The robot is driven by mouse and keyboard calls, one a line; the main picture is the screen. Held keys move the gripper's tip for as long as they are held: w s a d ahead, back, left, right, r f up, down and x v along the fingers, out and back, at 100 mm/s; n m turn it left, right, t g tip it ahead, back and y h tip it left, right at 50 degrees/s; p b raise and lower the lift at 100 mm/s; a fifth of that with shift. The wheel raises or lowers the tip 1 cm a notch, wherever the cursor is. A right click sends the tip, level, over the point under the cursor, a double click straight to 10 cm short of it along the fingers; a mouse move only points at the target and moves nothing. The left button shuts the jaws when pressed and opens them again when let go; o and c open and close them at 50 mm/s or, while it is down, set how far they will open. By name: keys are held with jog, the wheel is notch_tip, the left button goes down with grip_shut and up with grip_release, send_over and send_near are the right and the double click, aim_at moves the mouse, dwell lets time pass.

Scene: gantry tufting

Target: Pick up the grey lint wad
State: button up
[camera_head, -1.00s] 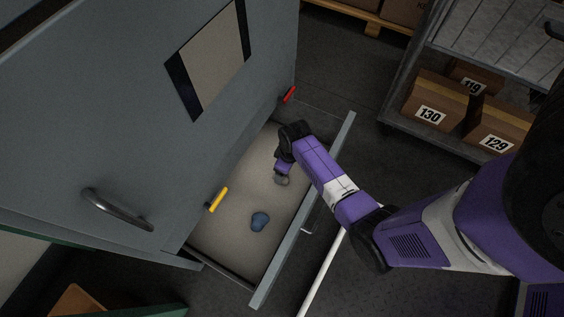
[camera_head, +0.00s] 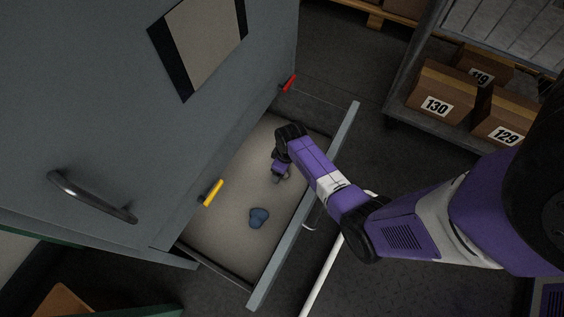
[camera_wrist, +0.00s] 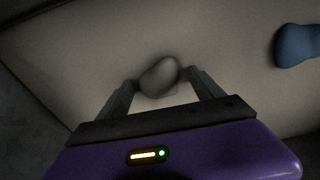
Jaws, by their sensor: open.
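The grey lint wad (camera_wrist: 159,77) lies on the pale floor of the open drawer. In the wrist view it sits between the tips of my open gripper (camera_wrist: 158,82), and I cannot tell whether either finger touches it. In the head view my gripper (camera_head: 277,178) points down inside the drawer, and the wad is hidden or too small to make out there. The drawer (camera_head: 228,230) is pulled out from a grey cabinet (camera_head: 105,110).
A blue lump (camera_head: 259,217) lies in the drawer nearer the viewer; it also shows at the right of the wrist view (camera_wrist: 298,45). The drawer front (camera_head: 305,207) and walls surround my gripper. Yellow (camera_head: 213,193) and red (camera_head: 289,82) levers stick out above the drawer.

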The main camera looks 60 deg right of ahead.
jog(key=c, duration=1.4)
jog(key=shift+r, duration=0.1)
